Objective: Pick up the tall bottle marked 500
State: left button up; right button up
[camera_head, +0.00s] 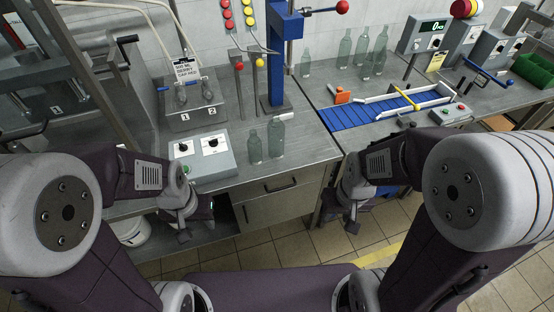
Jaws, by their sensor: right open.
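Two clear greenish glass bottles stand upright on the near steel bench: a taller one (276,140) and, to its left, a slightly shorter one (254,148). More glass bottles stand at the back of the bench, including a tall one (344,48). No 500 mark is readable on any bottle. My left gripper (196,225) hangs in front of the bench, below and left of the two near bottles, with its fingers apart and empty. My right gripper (338,222) hangs in front of the bench to their right, open and empty. Neither touches a bottle.
A control box (202,158) with two dials stands left of the near bottles. A blue post (279,60) rises behind them. A blue conveyor (370,112) with white rails lies to the right. Bench top between bottles and conveyor is mostly clear.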

aim_at(276, 127)
jog(key=i+l+u, duration=0.1)
jog(key=i+u, duration=0.25)
jog(key=u, duration=0.15)
jog(key=i+l+u, duration=0.2)
jog(key=u, duration=0.25)
jog(key=i, duration=0.1)
